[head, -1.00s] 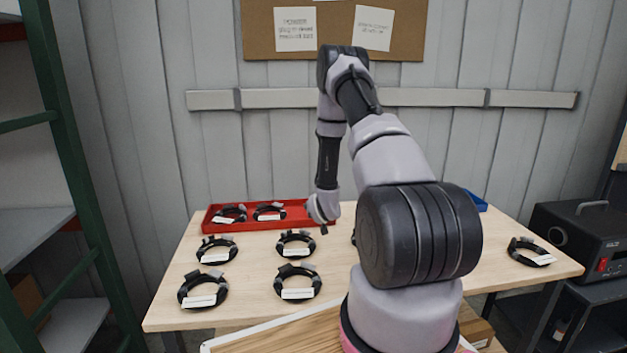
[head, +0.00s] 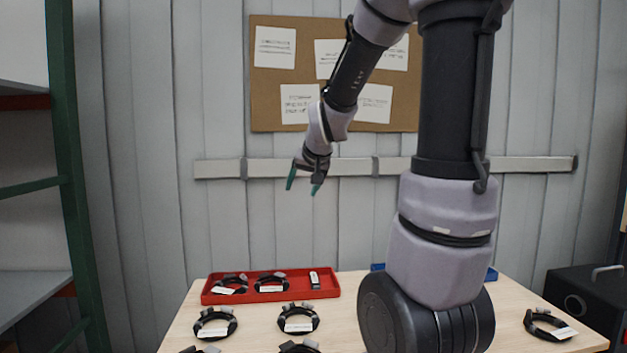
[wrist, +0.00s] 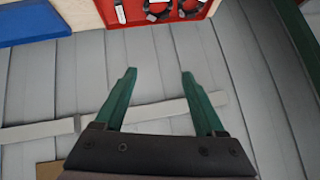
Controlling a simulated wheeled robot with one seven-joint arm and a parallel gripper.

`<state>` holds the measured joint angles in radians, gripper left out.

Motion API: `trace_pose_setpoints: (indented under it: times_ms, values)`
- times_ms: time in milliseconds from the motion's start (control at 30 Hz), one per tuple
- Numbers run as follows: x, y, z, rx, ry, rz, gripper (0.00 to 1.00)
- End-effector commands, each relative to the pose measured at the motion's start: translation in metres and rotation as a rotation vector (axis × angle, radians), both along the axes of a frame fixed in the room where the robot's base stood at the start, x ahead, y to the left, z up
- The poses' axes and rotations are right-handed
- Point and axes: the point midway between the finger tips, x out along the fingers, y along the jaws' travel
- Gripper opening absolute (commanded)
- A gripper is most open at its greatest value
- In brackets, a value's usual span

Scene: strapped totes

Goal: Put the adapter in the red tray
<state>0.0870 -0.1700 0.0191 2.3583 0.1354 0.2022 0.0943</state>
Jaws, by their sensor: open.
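The red tray (head: 325,291) lies near the back left of the table. In it are two coiled black cables with white tags and, at its right end, a small white and dark piece (head: 314,279), which looks like the adapter. The piece also shows in the tray at the top of the wrist view (wrist: 119,12). My gripper (head: 304,186) is open and empty, well above the tray in front of the wall. Its green fingers (wrist: 158,75) stand apart with nothing between them.
Several tagged cable coils lie on the table in front of the tray, and one coil (head: 550,323) lies at the far right. A blue tray (wrist: 35,22) is partly hidden behind my arm in the head view. A green shelf frame (head: 70,170) stands left.

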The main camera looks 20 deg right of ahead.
Motion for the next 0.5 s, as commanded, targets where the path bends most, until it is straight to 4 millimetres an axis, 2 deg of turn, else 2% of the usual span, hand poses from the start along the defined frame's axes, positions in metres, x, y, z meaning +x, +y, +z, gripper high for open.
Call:
trace_pose_setpoints:
  times_ms: [33, 100, 300, 400, 500]
  values:
    - [-0.025, 0.009, 0.017, 0.017, 0.006, 0.012, 0.72]
    - [-0.060, 0.021, 0.031, 0.046, 0.034, 0.025, 0.72]
    - [-0.154, 0.047, 0.050, 0.118, 0.108, 0.065, 0.72]
    - [-0.186, 0.055, 0.052, 0.144, 0.136, 0.079, 0.72]
    - [-0.205, 0.059, 0.053, 0.160, 0.154, 0.087, 0.72]
